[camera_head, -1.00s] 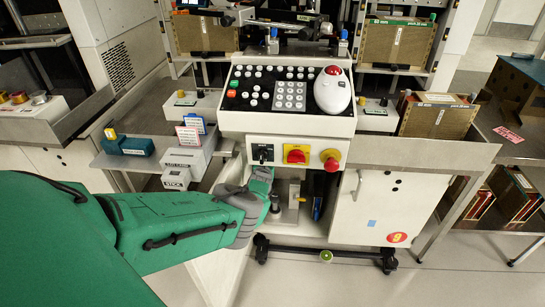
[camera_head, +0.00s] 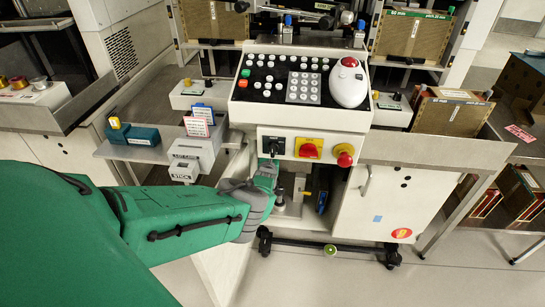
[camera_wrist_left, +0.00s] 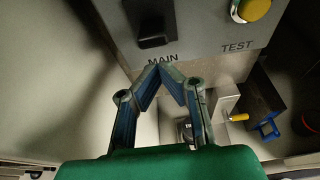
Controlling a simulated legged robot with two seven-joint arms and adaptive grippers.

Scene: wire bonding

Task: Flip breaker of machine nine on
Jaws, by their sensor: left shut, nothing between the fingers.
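The machine's front panel carries a black switch (camera_head: 272,146) on its left. In the left wrist view, a black switch (camera_wrist_left: 152,30) sits above the printed word MAIN. A yellow square with a red rotary switch (camera_head: 308,148) is to its right on the panel. The round red "9" sticker (camera_head: 401,233) is on the white cabinet door. My left gripper (camera_head: 267,166) is just below the black switch. In the left wrist view, its fingertips (camera_wrist_left: 168,66) meet, shut and empty, just below the MAIN label. Contact with the panel cannot be told. My right gripper is out of view.
The keypad console (camera_head: 303,88) overhangs above. In the left wrist view, a yellow button (camera_wrist_left: 254,8) marked TEST sits upper right. A tray with a green-blue box (camera_head: 137,135) is left of the machine.

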